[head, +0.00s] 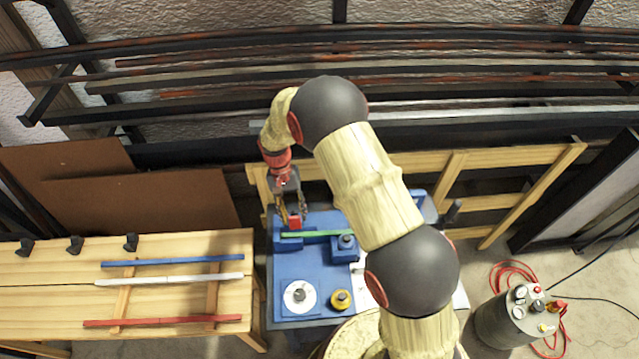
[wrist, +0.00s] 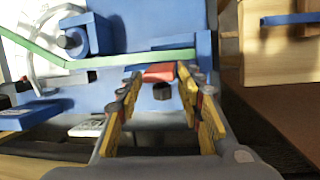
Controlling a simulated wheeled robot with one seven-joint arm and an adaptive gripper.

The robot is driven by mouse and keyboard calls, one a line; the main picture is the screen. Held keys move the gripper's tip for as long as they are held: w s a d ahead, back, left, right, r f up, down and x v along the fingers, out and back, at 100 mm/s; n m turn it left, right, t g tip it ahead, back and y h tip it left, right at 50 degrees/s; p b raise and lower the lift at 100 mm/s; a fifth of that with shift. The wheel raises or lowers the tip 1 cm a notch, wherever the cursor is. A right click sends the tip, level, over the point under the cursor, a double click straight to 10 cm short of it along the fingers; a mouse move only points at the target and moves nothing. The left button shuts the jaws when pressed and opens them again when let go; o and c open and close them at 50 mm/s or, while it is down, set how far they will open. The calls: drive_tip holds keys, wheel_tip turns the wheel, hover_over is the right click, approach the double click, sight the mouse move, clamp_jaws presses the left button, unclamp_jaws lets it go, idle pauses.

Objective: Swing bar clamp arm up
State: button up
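The blue bending fixture (head: 308,266) stands below my gripper, and a green lath (head: 322,234) lies across it. In the wrist view the green lath (wrist: 130,60) bends upward at the left. A red piece (head: 294,223), seemingly the clamp arm's grip, shows at the lath's left part. In the wrist view this red piece (wrist: 159,73) sits between my fingertips, with a dark round part (wrist: 163,92) just below it. My gripper (head: 289,215) is open, its yellow-padded fingers (wrist: 160,85) on either side of the red piece. I cannot tell whether they touch it. The rest of the clamp arm is hard to make out.
A blue block with a black knob (head: 346,242) stands right of the red piece. On the wooden bench (head: 40,312) at left lie blue, white and red laths. A grey tank (head: 512,318) stands at right.

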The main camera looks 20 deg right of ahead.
drive_tip(key=shift+s+a+t+b, duration=0.2)
drive_tip(key=shift+s+t+b, duration=0.6)
drive_tip(key=shift+t+b, duration=0.9)
drive_tip(key=shift+r+h+b, duration=0.25)
drive_tip(key=shift+h+b, duration=0.05)
drive_tip(key=r, duration=0.2)
drive_tip(key=r+p, duration=0.1)
drive_tip(key=r, duration=0.2)
drive_tip(key=a+r+p, duration=0.1)
drive_tip(key=r, duration=0.2)
drive_tip(key=shift+w, duration=0.15)
wheel_tip(320, 180, up, 10)
drive_tip(key=f+t, duration=0.1)
hover_over(290, 219)
drive_tip(key=s+d, duration=0.3)
drive_tip(key=d, duration=0.1)
drive_tip(key=s+d+r+n+t+y, duration=0.1)
drive_tip(key=s+d+r, duration=0.2)
drive_tip(key=r, duration=0.6)
drive_tip(key=shift+s+d+t, duration=0.25)
drive_tip(key=shift+s+t, duration=0.05)
drive_tip(key=shift+s, duration=0.75)
